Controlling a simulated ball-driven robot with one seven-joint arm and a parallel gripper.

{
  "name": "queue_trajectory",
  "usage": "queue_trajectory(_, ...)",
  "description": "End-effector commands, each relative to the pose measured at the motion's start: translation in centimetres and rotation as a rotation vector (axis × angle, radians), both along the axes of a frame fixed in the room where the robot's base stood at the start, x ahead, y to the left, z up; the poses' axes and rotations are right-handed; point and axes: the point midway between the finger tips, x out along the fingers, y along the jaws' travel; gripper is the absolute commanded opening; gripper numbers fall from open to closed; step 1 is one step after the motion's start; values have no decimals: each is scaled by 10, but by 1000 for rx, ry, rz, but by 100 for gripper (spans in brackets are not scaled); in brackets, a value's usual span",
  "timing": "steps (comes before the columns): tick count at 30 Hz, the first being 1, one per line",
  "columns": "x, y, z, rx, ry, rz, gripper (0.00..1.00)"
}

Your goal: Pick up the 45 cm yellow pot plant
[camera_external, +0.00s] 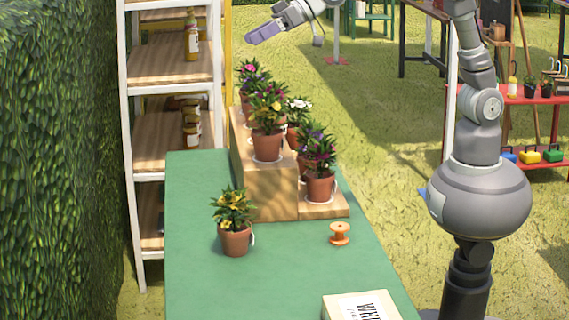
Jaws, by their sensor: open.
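A yellow-flowered plant (234,219) in a terracotta pot stands upright on the green table (190,185), in front of the stepped wooden stand. I cannot read its height from this view. My gripper (252,38) is above and behind the stand, at the top of the picture, far from the yellow plant. It touches nothing that I can see. Its fingers show from the side, open and empty.
A wooden stepped stand (270,197) holds several potted plants, including purple (318,165) and white (298,104) ones. An orange spool (340,234) and a lettered box (361,305) lie on the table. A white shelf (128,165) and hedge (55,160) border the left.

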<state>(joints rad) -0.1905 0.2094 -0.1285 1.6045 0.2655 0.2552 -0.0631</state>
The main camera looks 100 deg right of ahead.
Motion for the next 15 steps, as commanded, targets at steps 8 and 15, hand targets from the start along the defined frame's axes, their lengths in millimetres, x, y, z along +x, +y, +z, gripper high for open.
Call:
queue_trajectory(8,44,42,-330,-70,243,-98,100)
queue_trajectory(15,26,36,-436,-155,295,-150,100)
